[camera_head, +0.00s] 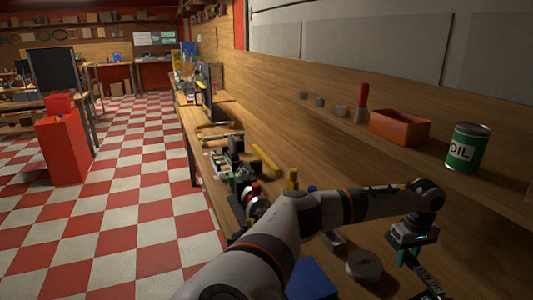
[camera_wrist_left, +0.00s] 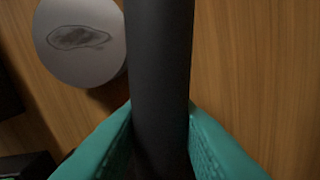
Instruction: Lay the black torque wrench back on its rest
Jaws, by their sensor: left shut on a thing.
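My left gripper (camera_head: 408,260) is above the wooden bench at the lower right of the head view. Its teal fingers also show in the left wrist view (camera_wrist_left: 160,142), shut on both sides of the black torque wrench (camera_wrist_left: 160,60). Only a smooth dark length of the wrench shows there, running from the top edge to between the fingers. In the head view, a dark bar with pale marks, seemingly the wrench (camera_head: 431,281), slants below the gripper to the frame's bottom edge. Its ends are unclear. I cannot make out the rest. My right gripper is not in view.
A round grey disc (camera_head: 365,264) lies on the bench left of the gripper. A blue flat item (camera_head: 311,279) is farther left. A green oil can (camera_head: 467,147) and an orange box (camera_head: 399,127) stand on a ledge behind. Several tools crowd the bench's far part.

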